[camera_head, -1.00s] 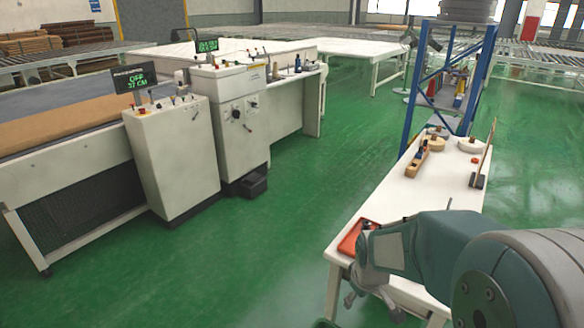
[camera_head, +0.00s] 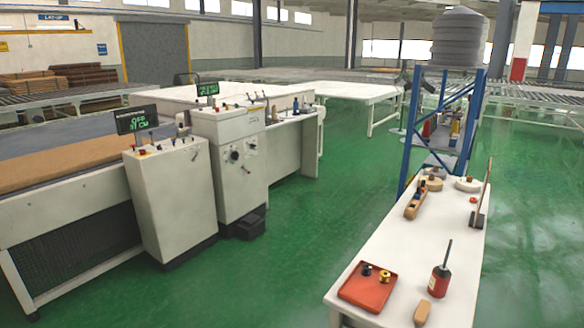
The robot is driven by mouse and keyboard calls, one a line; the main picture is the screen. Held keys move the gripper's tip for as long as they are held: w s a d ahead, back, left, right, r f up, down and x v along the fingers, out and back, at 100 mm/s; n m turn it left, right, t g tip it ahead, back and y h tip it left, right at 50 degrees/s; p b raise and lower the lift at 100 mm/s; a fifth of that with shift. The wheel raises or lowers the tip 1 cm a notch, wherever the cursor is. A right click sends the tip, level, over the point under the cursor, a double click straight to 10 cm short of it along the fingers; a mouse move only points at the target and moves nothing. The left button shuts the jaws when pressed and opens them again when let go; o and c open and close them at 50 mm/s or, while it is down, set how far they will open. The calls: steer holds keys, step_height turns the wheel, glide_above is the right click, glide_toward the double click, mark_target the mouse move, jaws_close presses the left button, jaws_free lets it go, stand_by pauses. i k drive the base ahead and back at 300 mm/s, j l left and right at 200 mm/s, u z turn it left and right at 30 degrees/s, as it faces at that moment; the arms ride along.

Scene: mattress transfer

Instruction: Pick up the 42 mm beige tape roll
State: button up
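Two round, flat, beige-to-white roll-like things lie at the far end of the white table on the right. One beige roll (camera_head: 434,184) is near the blue rack's leg, and a paler roll (camera_head: 468,184) is to its right. Each has a small darker piece at its middle. They are too small for me to tell their width or which is the 42 mm tape roll. My gripper is not in view.
The white table (camera_head: 390,250) also bears a wooden tool (camera_head: 416,200), a red tray (camera_head: 368,290) with small spools, a red container (camera_head: 440,281), a tan block (camera_head: 422,312) and an upright stand (camera_head: 480,205). A blue rack (camera_head: 411,135) stands behind. Green floor (camera_head: 290,230) is open left.

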mark_target(434, 184)
steer(key=k+l, duration=0.1)
steer(key=k, duration=1.75)
steer(key=i+j+u, duration=1.3)
steer(key=i, duration=0.5)
steer(key=i+j+u, duration=0.1)
steer(key=i, duration=0.45)
steer(key=i+l+z, duration=0.2)
steer(key=i+z, duration=0.75)
steer(key=i, duration=0.15)
steer(key=i+j+z, duration=0.3)
steer(key=i+z, duration=0.8)
steer(key=z, duration=0.15)
steer(key=i+j+z, duration=0.1)
steer(key=i+z, duration=0.3)
steer(key=i+j+z, duration=0.15)
steer(key=z, duration=0.25)
steer(key=i+j+z, duration=0.15)
steer(key=i+z, duration=0.2)
steer(key=i+j+z, duration=0.2)
steer(key=z, duration=0.2)
steer(key=i+j+z, duration=0.2)
steer(key=j+z, duration=0.15)
